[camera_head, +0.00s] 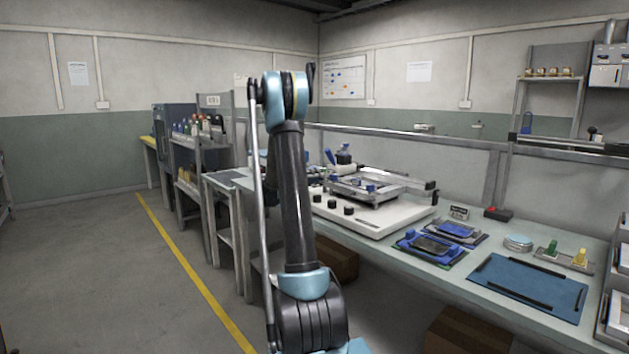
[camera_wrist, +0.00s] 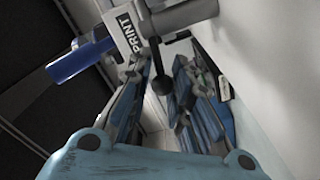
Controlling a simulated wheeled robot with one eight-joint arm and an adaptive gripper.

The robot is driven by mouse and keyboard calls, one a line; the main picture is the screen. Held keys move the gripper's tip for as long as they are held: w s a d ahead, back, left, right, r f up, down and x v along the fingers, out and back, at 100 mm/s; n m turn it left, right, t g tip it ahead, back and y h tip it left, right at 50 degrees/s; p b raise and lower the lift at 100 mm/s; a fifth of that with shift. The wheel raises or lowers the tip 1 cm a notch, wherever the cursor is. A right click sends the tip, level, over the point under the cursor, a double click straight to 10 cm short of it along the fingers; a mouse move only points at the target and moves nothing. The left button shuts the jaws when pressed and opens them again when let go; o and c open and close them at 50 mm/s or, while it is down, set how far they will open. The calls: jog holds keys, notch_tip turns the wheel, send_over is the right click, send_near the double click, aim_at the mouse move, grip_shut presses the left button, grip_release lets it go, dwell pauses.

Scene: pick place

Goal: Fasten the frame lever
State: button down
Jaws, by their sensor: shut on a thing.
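The frame press (camera_head: 368,190) stands on a white base on the workbench in the head view. In the wrist view, a lever with a black ball knob (camera_wrist: 162,85) hangs from a grey fitting beside a plate marked PRINT (camera_wrist: 124,32). In the head view my arm hides the gripper.
Blue clamp-like fixtures (camera_head: 432,247), a blue mat (camera_head: 529,288) and a round tin (camera_head: 517,242) lie on the bench right of the press. A rail (camera_head: 400,136) runs along the back. The floor to the left is clear.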

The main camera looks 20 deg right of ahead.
jog(key=shift+w+f, duration=0.1)
jog(key=shift+w+d+m+g+h, duration=0.1)
jog(key=shift+d+m+g+h, duration=0.15)
jog(key=shift+m+g, duration=0.55)
jog(key=shift+w+d+m+g+h, duration=0.1)
jog(key=shift+d+m+g+h, duration=0.3)
jog(key=shift+g, duration=0.7)
jog(key=shift+a, duration=0.25)
jog(key=c, duration=1.4)
grip_release()
jog(key=shift+w+f, duration=0.1)
jog(key=shift+f, duration=0.05)
jog(key=shift+c, duration=0.2)
jog(key=s+a, duration=0.1)
jog(key=a, duration=1.1)
jog(key=shift+s, duration=0.35)
jog(key=shift+s+d, duration=0.1)
